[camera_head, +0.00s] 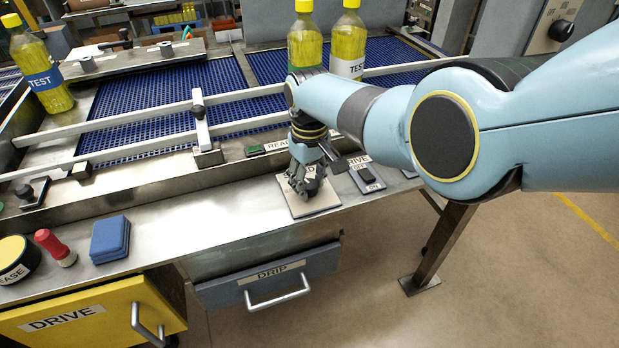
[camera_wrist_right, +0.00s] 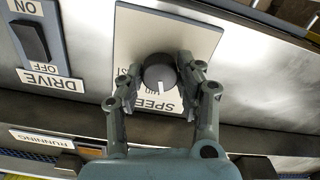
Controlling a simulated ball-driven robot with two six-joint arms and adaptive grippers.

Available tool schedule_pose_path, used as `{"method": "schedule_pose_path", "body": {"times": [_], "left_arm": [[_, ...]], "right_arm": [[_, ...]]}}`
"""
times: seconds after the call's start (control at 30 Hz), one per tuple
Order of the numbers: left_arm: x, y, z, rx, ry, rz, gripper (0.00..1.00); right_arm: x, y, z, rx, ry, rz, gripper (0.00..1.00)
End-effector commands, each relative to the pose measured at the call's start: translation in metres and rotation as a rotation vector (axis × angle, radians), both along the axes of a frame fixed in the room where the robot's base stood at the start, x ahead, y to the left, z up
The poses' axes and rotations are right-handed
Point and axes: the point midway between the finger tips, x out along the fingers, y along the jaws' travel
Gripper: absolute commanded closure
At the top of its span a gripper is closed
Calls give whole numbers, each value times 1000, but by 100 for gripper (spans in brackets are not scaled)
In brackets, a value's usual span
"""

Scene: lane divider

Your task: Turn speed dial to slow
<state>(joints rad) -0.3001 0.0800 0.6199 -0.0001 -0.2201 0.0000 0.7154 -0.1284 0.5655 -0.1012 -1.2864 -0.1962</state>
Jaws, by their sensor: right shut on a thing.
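The speed dial (camera_wrist_right: 160,72) is a dark round knob with a white pointer line, on a pale plate (camera_wrist_right: 205,38) marked SPEED. In the right wrist view its pointer is toward the lettering that seems to read MID; other marks are partly hidden by the fingers. My right gripper (camera_head: 306,184) is over the plate (camera_head: 326,203) on the bench front, its two fingers shut on either side of the dial. In the head view the gripper hides most of the dial. My left gripper is not in view.
A DRIVE rocker switch (camera_head: 367,176) sits just right of the plate. Behind are metal rails and blue conveyor belts (camera_head: 170,95) with yellow TEST bottles (camera_head: 305,45). DRIP (camera_head: 270,283) and DRIVE drawers (camera_head: 90,318) are below.

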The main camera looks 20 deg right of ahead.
Motion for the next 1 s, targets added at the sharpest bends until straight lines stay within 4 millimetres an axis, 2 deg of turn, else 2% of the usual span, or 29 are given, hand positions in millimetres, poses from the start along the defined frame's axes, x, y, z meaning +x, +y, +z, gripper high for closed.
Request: {"method": "schedule_pose_path", "body": {"times": [0.6,1.0], "left_arm": [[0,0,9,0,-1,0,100],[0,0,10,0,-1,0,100]], "right_arm": [[1,0,1,0,-2,536,96],[1,0,1,-1,-3,703,96]]}}
